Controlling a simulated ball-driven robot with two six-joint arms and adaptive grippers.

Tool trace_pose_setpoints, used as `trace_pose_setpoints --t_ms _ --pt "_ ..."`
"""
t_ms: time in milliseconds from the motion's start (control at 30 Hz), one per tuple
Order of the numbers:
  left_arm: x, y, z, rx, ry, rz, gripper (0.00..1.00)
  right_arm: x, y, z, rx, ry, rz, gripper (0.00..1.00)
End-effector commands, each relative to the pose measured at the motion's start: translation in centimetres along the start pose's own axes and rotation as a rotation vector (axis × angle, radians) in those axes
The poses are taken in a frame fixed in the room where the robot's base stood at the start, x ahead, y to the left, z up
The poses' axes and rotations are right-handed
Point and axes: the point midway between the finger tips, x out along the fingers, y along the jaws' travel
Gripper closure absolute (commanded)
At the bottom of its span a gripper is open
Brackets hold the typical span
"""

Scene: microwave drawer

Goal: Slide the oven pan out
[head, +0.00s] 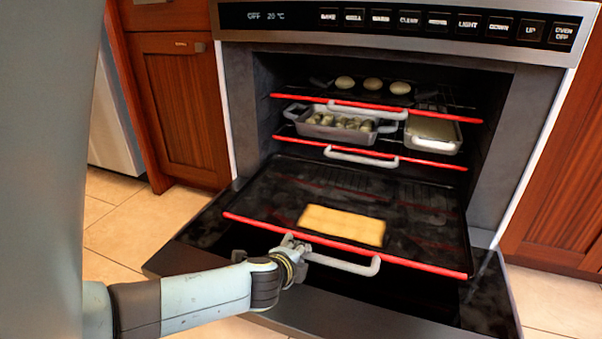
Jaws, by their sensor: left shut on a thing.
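The oven pan (260,207) is a dark, flat pan with a red front edge, on the lowest level of the oven. It juts well out of the oven above the lowered oven door (210,262). A flat yellow-orange slab (342,225) lies on it near the front. A pale handle (345,264) is fixed along its front edge. My left gripper (295,246) is shut on the left end of this handle. The fingertips are small and partly hidden by my wrist. My right gripper is not in view.
Above are two racks with red front edges and pale handles. A grey dish (335,127) of roundish food and a lidded-looking dish (433,131) stand on the middle rack. Several round items (372,84) lie on the top one. Wooden cabinets (185,105) flank the oven. Tiled floor (150,225) is clear at left.

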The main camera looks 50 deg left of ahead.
Motion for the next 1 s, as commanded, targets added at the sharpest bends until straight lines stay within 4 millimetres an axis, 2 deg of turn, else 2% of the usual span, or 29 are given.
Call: trace_pose_setpoints --t_ms 467,500,667,1000 --pt "-0.35 0.26 -0.02 0.000 0.001 0.000 1.00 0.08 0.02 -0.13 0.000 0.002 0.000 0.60" --pt "-0.34 0.25 -0.02 0.000 0.000 0.000 0.80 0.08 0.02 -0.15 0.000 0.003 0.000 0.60" --pt "-0.33 0.23 -0.02 0.000 0.000 0.000 0.59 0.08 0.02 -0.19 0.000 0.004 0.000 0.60" --pt "-0.75 0.25 0.00 0.000 0.000 0.000 0.58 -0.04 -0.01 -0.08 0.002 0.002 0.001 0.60"
